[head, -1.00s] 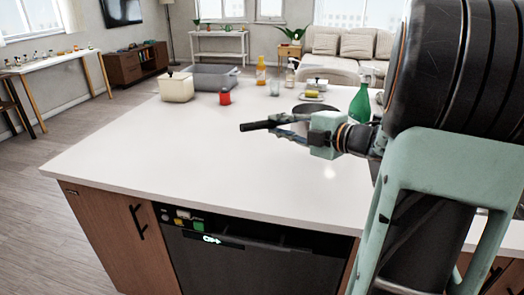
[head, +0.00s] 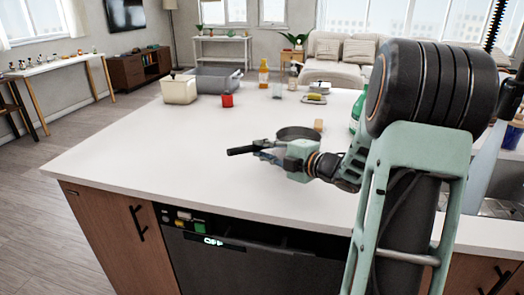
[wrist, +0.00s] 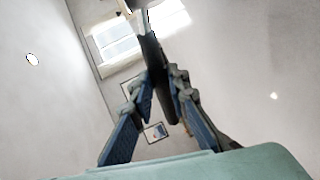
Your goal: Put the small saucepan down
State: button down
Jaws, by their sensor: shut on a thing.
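The small saucepan (head: 297,133) is a dark round pan at the middle of the white island top in the head view, partly hidden behind my gripper. Its black handle (head: 242,150) sticks out to the left of the fingers. My gripper (head: 268,154) is shut on the handle. In the wrist view my gripper's (wrist: 161,85) two blue-grey fingers close on the dark handle (wrist: 152,48); the pan's bowl is not clear there. I cannot tell whether the pan's base touches the counter.
The white counter (head: 150,160) is clear to the left and front. A tan block (head: 318,125) is just behind the pan, and a green bottle (head: 357,112) stands to its right.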

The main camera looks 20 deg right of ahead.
jog(key=shift+r, duration=0.15)
jog(key=c, duration=1.8)
grip_release()
jog(key=shift+f, duration=0.2)
jog(key=shift+c, duration=0.2)
jog(key=shift+r, duration=0.1)
jog(key=shift+s+r, duration=0.1)
jog(key=shift+r, duration=0.05)
jog(key=v, duration=1.2)
jog(key=shift+p, duration=0.3)
